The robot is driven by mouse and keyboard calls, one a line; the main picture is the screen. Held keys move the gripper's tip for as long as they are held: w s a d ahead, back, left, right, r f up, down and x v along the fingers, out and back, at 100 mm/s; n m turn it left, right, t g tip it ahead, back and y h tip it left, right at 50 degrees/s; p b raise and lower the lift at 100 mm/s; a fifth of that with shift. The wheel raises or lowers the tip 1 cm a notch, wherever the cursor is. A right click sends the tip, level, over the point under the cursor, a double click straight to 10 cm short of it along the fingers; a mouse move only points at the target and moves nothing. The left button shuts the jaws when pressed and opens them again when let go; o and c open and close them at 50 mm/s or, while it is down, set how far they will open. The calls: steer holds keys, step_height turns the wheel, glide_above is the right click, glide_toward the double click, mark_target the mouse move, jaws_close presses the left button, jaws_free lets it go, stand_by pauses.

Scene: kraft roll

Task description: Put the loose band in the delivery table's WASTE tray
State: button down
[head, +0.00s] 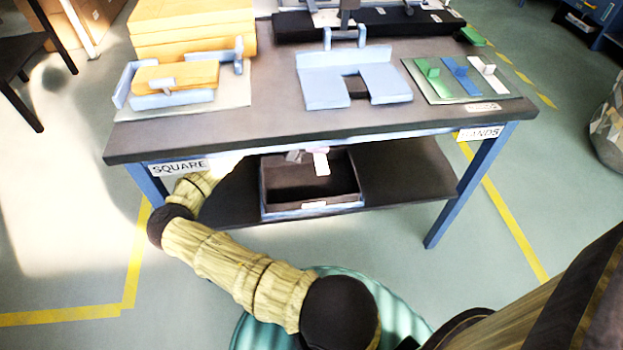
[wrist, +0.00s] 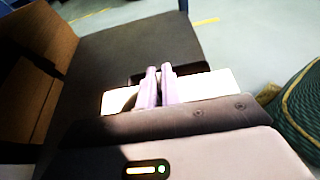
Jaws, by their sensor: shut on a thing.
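The tray (head: 313,211) stands on the lower shelf of the delivery table. It has a dark inside, a blue rim and a small front label too small to read. My gripper (head: 308,156) is under the table top, over the back part of the tray in the head picture. It is shut on a pale strip (head: 321,162), apparently the loose band. In the wrist view my gripper (wrist: 160,68) shows two lilac fingers close together, with a white strip (wrist: 208,85) crossing behind them. I cannot tell the height of the strip above the tray floor.
The table top (head: 255,135) overhangs the shelf (head: 410,165). On top are yellow blocks (head: 195,35), a blue fixture (head: 330,90) and a mat with green, blue and white bands (head: 447,93). Blue legs (head: 470,190) stand at the front. Brown panels (wrist: 35,75) show left in the wrist view.

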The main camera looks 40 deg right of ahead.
step_height(320, 180, down, 4)
steer(key=shift+f+b, duration=0.15)
steer(key=shift+b, duration=0.45)
steer(key=shift+f+b, duration=0.9)
steer(key=shift+f, duration=1.6)
steer(key=shift+f+b, duration=0.4)
steer(key=shift+f, duration=0.25)
steer(key=c, duration=1.6)
jaws_free()
steer(key=shift+r, duration=0.1)
